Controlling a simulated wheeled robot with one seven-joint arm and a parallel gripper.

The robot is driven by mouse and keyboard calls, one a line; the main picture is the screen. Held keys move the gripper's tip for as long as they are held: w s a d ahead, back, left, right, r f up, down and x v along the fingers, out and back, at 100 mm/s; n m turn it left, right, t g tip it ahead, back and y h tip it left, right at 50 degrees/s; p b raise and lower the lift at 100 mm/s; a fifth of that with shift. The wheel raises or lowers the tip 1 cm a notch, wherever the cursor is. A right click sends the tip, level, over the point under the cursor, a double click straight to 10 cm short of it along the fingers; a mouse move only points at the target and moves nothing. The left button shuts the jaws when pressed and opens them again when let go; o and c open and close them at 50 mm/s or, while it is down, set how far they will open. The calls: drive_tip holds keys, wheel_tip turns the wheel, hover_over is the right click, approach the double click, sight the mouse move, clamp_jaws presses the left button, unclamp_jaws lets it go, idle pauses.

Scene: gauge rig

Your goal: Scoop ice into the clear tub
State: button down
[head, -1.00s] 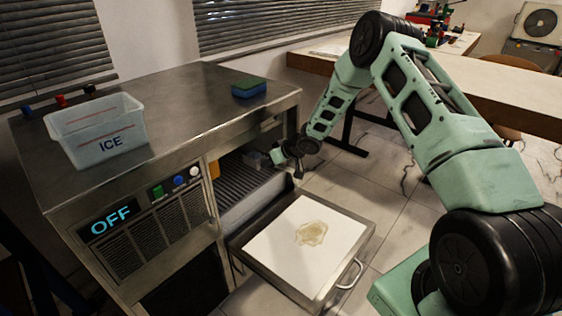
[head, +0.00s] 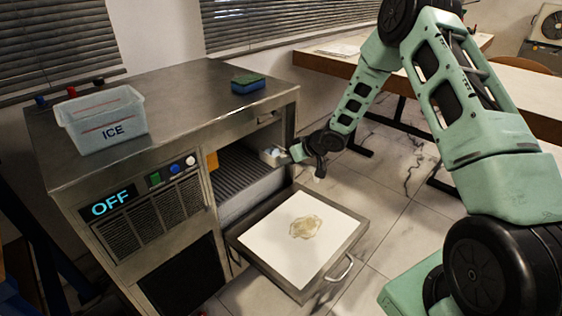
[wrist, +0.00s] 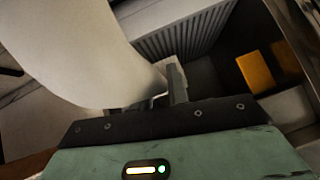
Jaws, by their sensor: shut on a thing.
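The clear tub (head: 88,134), marked ICE with a red line, stands on the left of the machine's steel top. I cannot tell whether anything lies in it. My gripper (head: 291,153) is at the right side of the machine's open front, low and well to the right of the tub. It is shut on a pale thing, which looks like the scoop (head: 270,155). In the wrist view the pale scoop-like shape (wrist: 75,45) fills the upper left, close to the camera, and the jaws (wrist: 173,85) are partly hidden. The scoop's contents are not visible.
The ice machine (head: 130,205) reads OFF. Its bay has a ridged dark panel (head: 245,166) and an orange thing (head: 212,160). A pulled-out drawer (head: 335,262) with a stained white sheet sticks out below. A sponge (head: 248,84) lies on the top, whose middle is clear.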

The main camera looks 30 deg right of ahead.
sight(311, 168)
drive_tip(key=s+d+r, duration=0.1)
drive_tip(key=s, duration=0.2)
drive_tip(key=s+d+r+b, duration=0.1)
drive_tip(key=s+r, duration=0.1)
drive_tip(key=s, duration=0.2)
drive_tip(key=s+d+r, duration=0.1)
drive_tip(key=s+d, duration=0.1)
drive_tip(key=s, duration=0.2)
drive_tip(key=shift+s+d+r, duration=0.1)
drive_tip(key=shift+s+r, duration=0.1)
drive_tip(key=shift+r, duration=0.05)
